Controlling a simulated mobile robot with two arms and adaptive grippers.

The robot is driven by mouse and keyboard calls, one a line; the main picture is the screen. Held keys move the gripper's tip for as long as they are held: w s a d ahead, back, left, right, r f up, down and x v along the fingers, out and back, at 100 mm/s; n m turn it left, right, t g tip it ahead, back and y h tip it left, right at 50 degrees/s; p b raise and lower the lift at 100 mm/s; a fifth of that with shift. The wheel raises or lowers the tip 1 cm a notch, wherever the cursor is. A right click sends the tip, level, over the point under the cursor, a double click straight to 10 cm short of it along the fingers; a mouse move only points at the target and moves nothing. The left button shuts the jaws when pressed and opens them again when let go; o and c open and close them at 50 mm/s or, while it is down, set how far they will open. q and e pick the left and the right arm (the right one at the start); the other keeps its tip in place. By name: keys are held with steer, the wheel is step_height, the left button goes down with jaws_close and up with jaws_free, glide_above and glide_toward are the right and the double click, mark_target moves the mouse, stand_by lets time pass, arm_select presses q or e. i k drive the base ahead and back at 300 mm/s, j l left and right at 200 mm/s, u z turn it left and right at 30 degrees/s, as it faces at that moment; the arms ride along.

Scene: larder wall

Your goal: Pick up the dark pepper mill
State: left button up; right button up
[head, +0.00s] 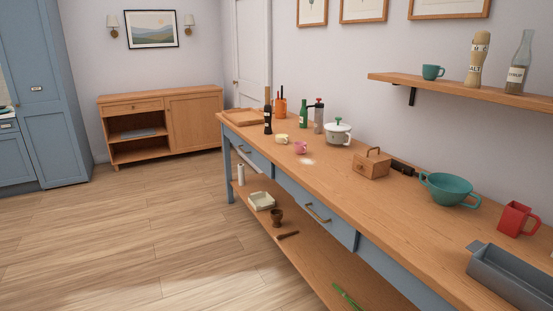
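A tall, slim dark mill (267,116) with a small pale label stands upright near the far end of the long wooden counter. It looks like the dark pepper mill, but its label is too small to read. Neither of my grippers is in the head view, and nothing is touching the mill.
A pale salt mill (477,62) stands on the wall shelf (450,88). The floor (130,230) left of the counter is clear.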

mark_target(268, 116)
steer(key=i+j+u, duration=0.25)
steer(key=i, duration=0.65)
steer(key=i+u, duration=0.25)
steer(key=i, duration=0.65)
